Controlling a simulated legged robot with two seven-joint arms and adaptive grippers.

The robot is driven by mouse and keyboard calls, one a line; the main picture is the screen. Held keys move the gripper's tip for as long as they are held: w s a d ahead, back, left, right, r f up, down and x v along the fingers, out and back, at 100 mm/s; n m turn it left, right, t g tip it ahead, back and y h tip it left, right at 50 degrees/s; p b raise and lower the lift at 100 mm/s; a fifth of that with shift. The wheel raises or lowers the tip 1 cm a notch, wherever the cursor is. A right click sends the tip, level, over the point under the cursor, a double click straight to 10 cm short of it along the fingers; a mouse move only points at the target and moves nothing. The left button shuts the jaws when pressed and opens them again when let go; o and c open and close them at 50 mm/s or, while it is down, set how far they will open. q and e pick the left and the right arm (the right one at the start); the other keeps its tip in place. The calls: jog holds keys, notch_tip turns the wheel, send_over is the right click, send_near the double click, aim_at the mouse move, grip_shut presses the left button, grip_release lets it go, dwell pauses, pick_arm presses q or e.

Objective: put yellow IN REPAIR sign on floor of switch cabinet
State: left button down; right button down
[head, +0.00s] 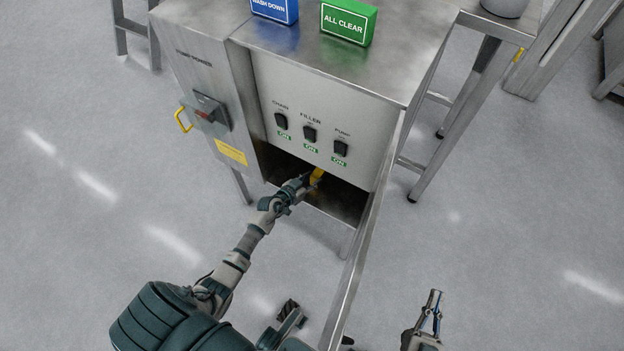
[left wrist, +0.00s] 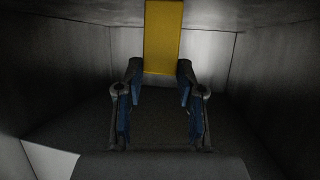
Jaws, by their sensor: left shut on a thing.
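The yellow sign (left wrist: 163,38) is between the fingertips of my left gripper (left wrist: 160,80) in the left wrist view, a plain yellow face with no lettering readable. In the head view my left gripper (head: 308,184) reaches into the open lower part of the switch cabinet (head: 325,85), shut on the sign (head: 317,175), of which only a small yellow piece shows. The dark cabinet floor (left wrist: 160,125) lies below the gripper in the left wrist view; I cannot tell whether the sign touches it. My right gripper (head: 432,305) is at the bottom right, empty, its fingers apart.
A blue WASH DOWN sign (head: 275,8) and a green ALL CLEAR sign (head: 347,22) stand on the cabinet top. The open door (head: 365,240) sticks out to the right of my left arm.

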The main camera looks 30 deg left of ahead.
pick_arm(q)
jog(key=c, duration=0.7)
grip_release()
jog(key=shift+a+f, duration=0.15)
